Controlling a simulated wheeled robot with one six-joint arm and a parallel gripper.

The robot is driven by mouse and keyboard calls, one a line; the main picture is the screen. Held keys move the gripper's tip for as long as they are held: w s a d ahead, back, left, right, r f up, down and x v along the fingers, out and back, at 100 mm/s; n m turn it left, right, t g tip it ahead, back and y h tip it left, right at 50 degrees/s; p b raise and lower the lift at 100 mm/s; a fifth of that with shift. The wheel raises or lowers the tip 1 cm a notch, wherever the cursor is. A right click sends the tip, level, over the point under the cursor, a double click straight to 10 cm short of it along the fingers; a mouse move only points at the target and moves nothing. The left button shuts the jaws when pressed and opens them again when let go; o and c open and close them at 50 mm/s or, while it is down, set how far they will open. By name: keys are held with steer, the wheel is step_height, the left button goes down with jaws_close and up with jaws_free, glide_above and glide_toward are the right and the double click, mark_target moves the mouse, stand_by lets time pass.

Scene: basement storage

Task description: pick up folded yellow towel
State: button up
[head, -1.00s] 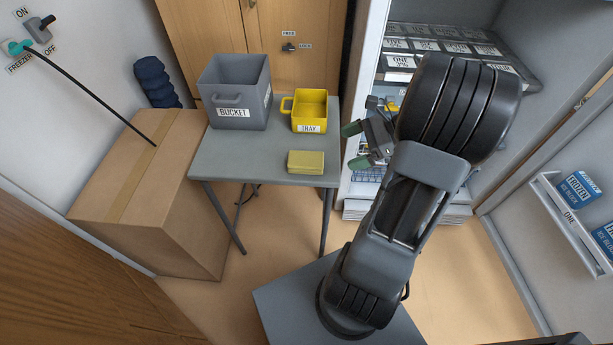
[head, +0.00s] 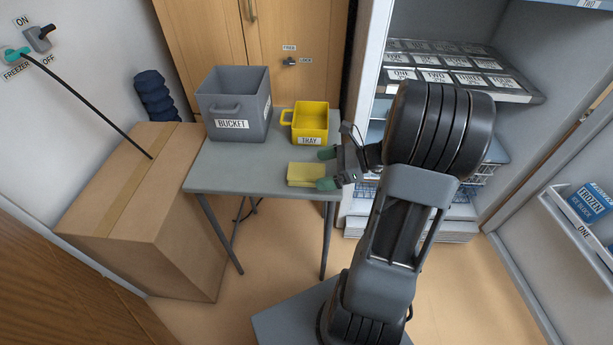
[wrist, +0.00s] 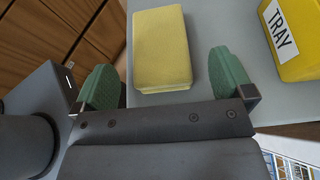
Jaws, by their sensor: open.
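The folded yellow towel (head: 304,174) lies flat on the grey table (head: 250,170), near its front right. My gripper (head: 325,169) is open at the table's right edge, its green fingertips at the towel's right side. In the wrist view the towel (wrist: 161,48) lies ahead of and roughly between the two green fingers of my gripper (wrist: 165,78). A gap shows between the towel and each finger, and nothing is held. Whether the fingers are at the towel's height is hard to tell.
A yellow box labelled TRAY (head: 310,122) stands behind the towel, and a grey BUCKET (head: 235,105) stands to its left. A cardboard box (head: 130,200) is left of the table. An open freezer (head: 465,130) stands at the right.

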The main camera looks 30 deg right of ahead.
mark_target(315, 171)
steer(key=shift+b+x, duration=0.3)
steer(key=shift+x, duration=1.25)
steer(key=shift+c, duration=0.4)
steer(key=c, duration=1)
